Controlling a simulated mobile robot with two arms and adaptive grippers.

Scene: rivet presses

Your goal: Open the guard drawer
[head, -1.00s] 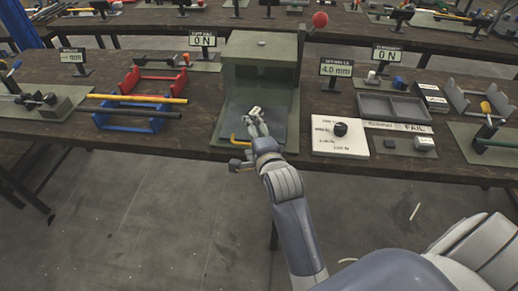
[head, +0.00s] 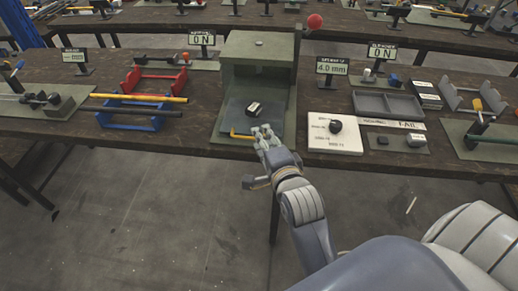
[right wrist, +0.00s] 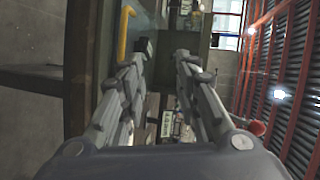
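The green press housing (head: 258,49) stands at the table's front edge. In its open front lies a dark drawer plate (head: 234,112) with a small black-and-white block (head: 253,109) on it. A yellow handle (head: 241,137) runs along the plate's front edge; it also shows in the right wrist view (right wrist: 124,32). My right gripper (head: 263,131) is at the front edge, just right of the handle. In the right wrist view its two fingers (right wrist: 163,52) are apart with nothing between them; the handle is outside them, to the left. My left gripper is out of view.
A white dial board (head: 334,144) is close on the right, with a grey tray (head: 387,104) behind it. Red and blue racks (head: 130,118) with rods stand left. The floor in front of the table is clear.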

